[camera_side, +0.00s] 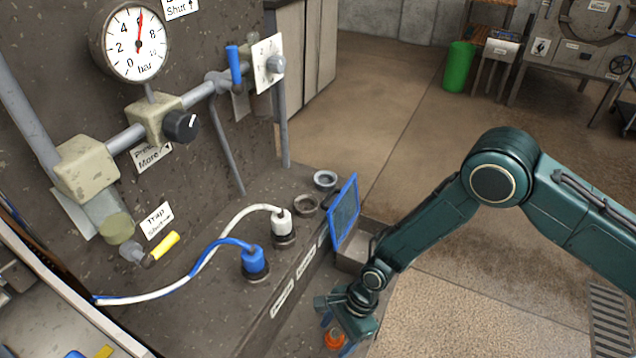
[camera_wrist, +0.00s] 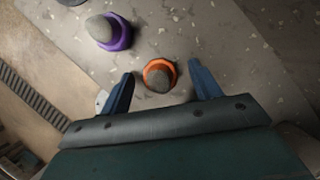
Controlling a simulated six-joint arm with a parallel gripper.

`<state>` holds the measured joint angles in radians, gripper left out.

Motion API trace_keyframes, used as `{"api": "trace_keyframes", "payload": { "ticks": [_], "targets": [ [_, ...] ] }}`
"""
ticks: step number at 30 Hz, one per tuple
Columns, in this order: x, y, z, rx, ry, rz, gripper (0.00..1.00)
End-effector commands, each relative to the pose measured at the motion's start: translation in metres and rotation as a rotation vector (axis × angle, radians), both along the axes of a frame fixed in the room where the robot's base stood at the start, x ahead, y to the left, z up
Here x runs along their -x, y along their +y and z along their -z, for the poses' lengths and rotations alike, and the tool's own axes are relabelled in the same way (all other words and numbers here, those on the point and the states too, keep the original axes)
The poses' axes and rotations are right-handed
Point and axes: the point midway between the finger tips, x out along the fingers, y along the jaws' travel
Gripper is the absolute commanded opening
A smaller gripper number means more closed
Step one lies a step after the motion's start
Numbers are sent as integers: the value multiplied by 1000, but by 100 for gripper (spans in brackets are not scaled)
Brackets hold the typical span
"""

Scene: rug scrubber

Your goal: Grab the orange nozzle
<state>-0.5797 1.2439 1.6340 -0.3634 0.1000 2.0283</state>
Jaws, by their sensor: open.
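The orange nozzle (camera_wrist: 160,75) has an orange collar and a grey rounded top. It stands on a speckled grey surface in the wrist view, between and slightly beyond the two blue fingertips. It also shows low in the side view (camera_side: 335,340), partly hidden under my gripper. My gripper (camera_wrist: 160,88) is open, with one blue finger on each side of the orange nozzle and a gap to each. In the side view my gripper (camera_side: 343,325) is right above the orange nozzle. Nothing is held.
A purple nozzle (camera_wrist: 110,32) stands up and left of the orange one. A blue-framed panel (camera_side: 344,213) stands upright near my forearm. Blue (camera_side: 254,262) and white (camera_side: 283,228) hose plugs sit on the ledge. A pressure gauge (camera_side: 136,43) is on the wall.

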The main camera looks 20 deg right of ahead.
Motion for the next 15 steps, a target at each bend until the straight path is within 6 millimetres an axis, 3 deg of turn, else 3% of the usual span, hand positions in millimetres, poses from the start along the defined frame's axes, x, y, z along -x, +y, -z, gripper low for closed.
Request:
{"api": "trace_keyframes", "payload": {
  "ticks": [9,15],
  "targets": [
    [0,0,0,0,0,0,63],
    [0,0,0,0,0,0,24]
  ]
}}
